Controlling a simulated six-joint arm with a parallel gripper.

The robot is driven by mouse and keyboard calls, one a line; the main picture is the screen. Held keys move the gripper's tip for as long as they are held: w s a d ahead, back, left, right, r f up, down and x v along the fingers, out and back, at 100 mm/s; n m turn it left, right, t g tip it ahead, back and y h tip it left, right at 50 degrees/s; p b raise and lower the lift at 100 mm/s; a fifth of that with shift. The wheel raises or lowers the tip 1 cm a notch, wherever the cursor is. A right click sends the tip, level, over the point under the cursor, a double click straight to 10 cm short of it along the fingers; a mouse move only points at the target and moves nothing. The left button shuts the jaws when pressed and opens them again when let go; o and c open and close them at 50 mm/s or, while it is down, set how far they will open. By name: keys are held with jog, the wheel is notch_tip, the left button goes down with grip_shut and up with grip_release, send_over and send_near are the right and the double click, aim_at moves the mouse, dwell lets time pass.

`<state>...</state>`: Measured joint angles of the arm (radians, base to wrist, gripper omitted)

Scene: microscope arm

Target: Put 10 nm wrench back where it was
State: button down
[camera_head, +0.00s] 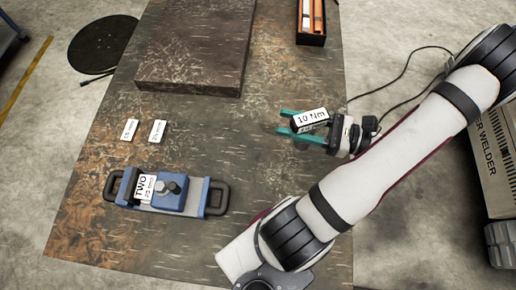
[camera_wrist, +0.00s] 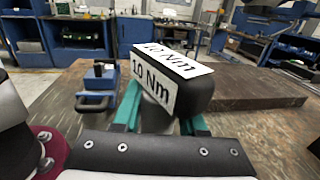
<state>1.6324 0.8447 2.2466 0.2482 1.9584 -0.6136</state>
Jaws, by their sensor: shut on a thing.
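The 10 Nm wrench shows as a dark block with white "10 Nm" labels (camera_head: 310,118), and it also shows close up in the wrist view (camera_wrist: 155,85). My gripper (camera_head: 284,122) has teal fingers, which lie on either side of the wrench and are shut on it. The gripper is over the right part of the table, pointing left. In the wrist view the wrench sits between the teal fingers and hides most of their tips. I cannot tell its exact height above the table.
A blue fixture (camera_head: 215,197) marked "TWO" stands at the table's lower left. Two small white labels (camera_head: 129,129) (camera_head: 157,131) lie above it. A thick brown slab (camera_head: 195,45) is at the back, with a black tray (camera_head: 311,40) of orange items to its right. The middle is clear.

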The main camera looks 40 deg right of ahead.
jog(key=shift+h, duration=0.4)
jog(key=w+a+f, duration=0.2)
jog(key=f, duration=0.1)
jog(key=w+a+f, duration=0.2)
jog(key=w+f, duration=0.1)
jog(key=f, duration=0.1)
jog(key=w+a+f, duration=0.2)
jog(key=f, duration=0.2)
jog(key=shift+w+a+f, duration=0.1)
jog(key=shift+w+a, duration=0.1)
jog(key=shift+w, duration=0.1)
jog(key=shift+f, duration=0.15)
jog(key=shift+c, duration=2.3)
grip_release()
jog(key=v, duration=1.2)
